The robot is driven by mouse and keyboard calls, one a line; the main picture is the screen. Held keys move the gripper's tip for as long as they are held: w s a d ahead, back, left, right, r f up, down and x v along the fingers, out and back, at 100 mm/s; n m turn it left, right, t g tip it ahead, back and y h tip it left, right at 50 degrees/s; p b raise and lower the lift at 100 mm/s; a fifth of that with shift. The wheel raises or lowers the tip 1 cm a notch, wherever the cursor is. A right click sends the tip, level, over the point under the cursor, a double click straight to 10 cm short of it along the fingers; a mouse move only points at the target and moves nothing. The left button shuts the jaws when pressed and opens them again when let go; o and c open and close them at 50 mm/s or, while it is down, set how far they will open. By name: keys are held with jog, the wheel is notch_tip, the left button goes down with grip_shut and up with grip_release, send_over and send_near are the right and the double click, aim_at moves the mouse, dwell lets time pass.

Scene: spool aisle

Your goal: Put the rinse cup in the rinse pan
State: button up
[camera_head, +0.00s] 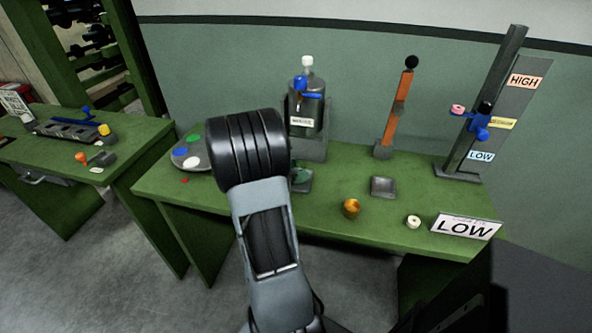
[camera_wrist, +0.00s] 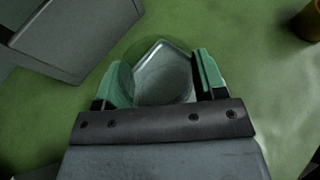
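In the wrist view, the green-tipped fingers of my gripper (camera_wrist: 165,78) stand apart on either side of a see-through, rounded shape, which looks like the rinse cup (camera_wrist: 165,92). The fingers appear to touch its sides. A pale square-cornered rim, which looks like the rinse pan (camera_wrist: 160,43), shows through and around it. Whether the cup rests on the pan or hangs just above it cannot be told. In the head view, a small grey pan (camera_head: 305,186) has a green shape at it, partly hidden by my arm. My gripper is mostly hidden there.
A grey dispenser (camera_head: 306,117) stands behind the pan; its base (camera_wrist: 75,35) is close at upper left in the wrist view. A second grey pan (camera_head: 383,187), an orange-brown pot (camera_head: 351,208) and a LOW sign (camera_head: 465,226) are to the right. The green table's front middle is mostly clear.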

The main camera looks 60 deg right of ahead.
jog(key=o, duration=0.3)
jog(key=shift+o, duration=0.2)
jog(key=shift+r, duration=0.3)
jog(key=p+v, duration=0.1)
jog(key=v, duration=1.1)
jog(key=shift+w+f, duration=0.1)
jog(key=shift+f, duration=0.05)
jog(key=s+a+m+t+y, duration=0.1)
jog(key=a+m+t+y, duration=0.3)
jog(key=a, duration=1)
jog(key=s+a+m+t+y, duration=0.1)
jog(key=a+m+t+y, duration=0.4)
jog(key=a, duration=0.9)
jog(key=m+y, duration=0.3)
jog(key=shift+a+r+m, duration=0.3)
jog(key=shift+a+r, duration=0.05)
